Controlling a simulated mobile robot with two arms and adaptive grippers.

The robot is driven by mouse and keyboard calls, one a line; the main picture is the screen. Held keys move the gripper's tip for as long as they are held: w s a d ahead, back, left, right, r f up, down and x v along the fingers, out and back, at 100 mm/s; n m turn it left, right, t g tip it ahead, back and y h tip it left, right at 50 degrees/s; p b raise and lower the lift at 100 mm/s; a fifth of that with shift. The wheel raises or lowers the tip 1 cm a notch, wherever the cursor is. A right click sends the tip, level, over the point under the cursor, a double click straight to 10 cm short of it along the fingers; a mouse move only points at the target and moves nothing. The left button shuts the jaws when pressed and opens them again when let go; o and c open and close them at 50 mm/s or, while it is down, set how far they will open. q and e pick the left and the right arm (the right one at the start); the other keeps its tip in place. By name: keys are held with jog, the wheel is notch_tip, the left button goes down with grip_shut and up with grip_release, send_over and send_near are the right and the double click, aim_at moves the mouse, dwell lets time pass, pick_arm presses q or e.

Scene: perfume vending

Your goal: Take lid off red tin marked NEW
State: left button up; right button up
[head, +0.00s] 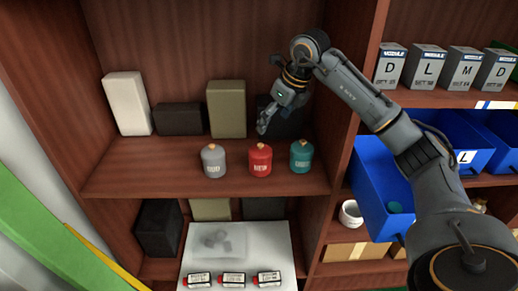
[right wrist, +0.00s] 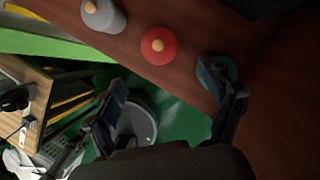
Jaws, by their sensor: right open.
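A red tin (head: 260,160) with a pale knob on its lid and a small label, too small to read surely, stands upright on the wooden shelf. The lid is on. It stands between a grey tin (head: 213,161) and a teal tin (head: 301,156). My right gripper (head: 268,118) is open and empty, above and behind the row of tins, apart from the red one. In the right wrist view the red tin (right wrist: 158,45) shows from above, beyond my open fingers (right wrist: 178,90); the right finger overlaps the teal tin (right wrist: 214,70). My left gripper is not in view.
A white box (head: 127,103) and several dark and olive boxes (head: 226,108) line the back of the shelf. An upright panel (head: 345,130) bounds it on the right, with blue bins (head: 378,190) beyond. Below, a white board (head: 250,245) holds several small bottles.

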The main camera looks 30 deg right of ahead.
send_over(262, 146)
jog(key=s, duration=0.2)
jog(key=f, duration=0.4)
jog(key=shift+w+d+f, duration=0.15)
jog(key=shift+d+f, duration=0.1)
jog(key=shift+d, duration=0.15)
jog(key=shift+s+p+x, duration=0.1)
jog(key=shift+p+x, duration=0.4)
jog(key=shift+x, duration=1)
jog(key=shift+s+p+x, duration=0.15)
jog(key=shift+p+x, duration=0.3)
jog(key=shift+x, duration=1.1)
jog(key=shift+c, duration=0.4)
jog(key=c, duration=1.1)
jog(key=shift+s, duration=0.15)
jog(key=shift+c, duration=0.8)
